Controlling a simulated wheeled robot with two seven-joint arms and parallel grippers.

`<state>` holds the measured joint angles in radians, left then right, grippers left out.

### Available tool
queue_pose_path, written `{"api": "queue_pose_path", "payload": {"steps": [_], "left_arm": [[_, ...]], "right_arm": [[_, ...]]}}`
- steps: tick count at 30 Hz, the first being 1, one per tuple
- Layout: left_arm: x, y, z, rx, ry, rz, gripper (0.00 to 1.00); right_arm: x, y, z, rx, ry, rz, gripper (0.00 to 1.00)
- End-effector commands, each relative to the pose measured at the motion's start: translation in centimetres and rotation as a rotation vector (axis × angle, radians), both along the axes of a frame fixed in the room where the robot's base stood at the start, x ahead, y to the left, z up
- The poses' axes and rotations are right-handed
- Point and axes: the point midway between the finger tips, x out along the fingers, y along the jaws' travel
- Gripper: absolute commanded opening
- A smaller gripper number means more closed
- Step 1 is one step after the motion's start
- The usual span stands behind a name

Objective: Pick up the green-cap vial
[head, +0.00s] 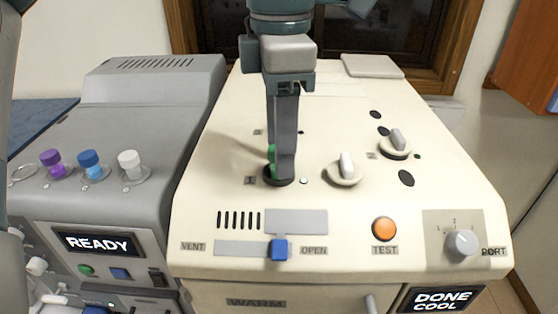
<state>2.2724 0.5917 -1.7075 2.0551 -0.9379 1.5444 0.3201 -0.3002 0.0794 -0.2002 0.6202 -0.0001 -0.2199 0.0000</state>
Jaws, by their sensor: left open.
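The green-cap vial (271,154) sits at the port marked 1 on top of the cream machine. Only a sliver of its green cap shows; the rest is hidden behind my gripper. My left gripper (280,172) points straight down over this port, its fingers open and reaching down to the dark port ring (279,181). The fingers overlap the vial in this view. I cannot tell whether they touch it. My right gripper is not in view.
The cream machine (330,115) has two upright knobs, an orange TEST button (384,229), a blue slider (279,250) and a port dial (461,243). The grey machine (150,130) on the left holds purple (51,158), blue (88,158) and white (130,158) caps.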

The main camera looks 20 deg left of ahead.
Motion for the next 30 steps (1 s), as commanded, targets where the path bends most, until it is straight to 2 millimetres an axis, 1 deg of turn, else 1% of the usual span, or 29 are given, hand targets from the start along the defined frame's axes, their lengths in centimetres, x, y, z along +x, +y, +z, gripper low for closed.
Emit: {"api": "queue_pose_path", "payload": {"steps": [10,11,12,14,15,16,26,30], "left_arm": [[0.00,0.00,0.01,0.000,0.000,0.000,0.46],[-0.01,0.00,0.01,0.000,0.000,0.000,0.41],[-0.01,0.00,0.01,0.000,0.000,0.000,0.31],[-0.01,0.00,0.01,0.000,0.000,0.000,0.17],[-0.01,0.00,0.02,0.000,0.000,-0.001,0.07],[-0.01,0.00,0.02,0.000,0.000,0.000,0.01],[0.01,-0.02,0.10,0.000,0.000,0.000,0.01],[0.02,-0.07,0.60,-0.001,0.000,0.000,0.01]], "right_arm": [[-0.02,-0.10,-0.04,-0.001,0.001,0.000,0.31],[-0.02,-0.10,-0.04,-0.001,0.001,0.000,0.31],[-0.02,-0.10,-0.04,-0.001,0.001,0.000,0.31],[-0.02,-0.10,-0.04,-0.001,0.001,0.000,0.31],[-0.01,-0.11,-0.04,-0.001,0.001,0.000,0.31],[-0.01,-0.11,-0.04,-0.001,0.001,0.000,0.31],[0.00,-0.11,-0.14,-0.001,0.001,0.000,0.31],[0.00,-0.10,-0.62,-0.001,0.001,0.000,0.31]]}}
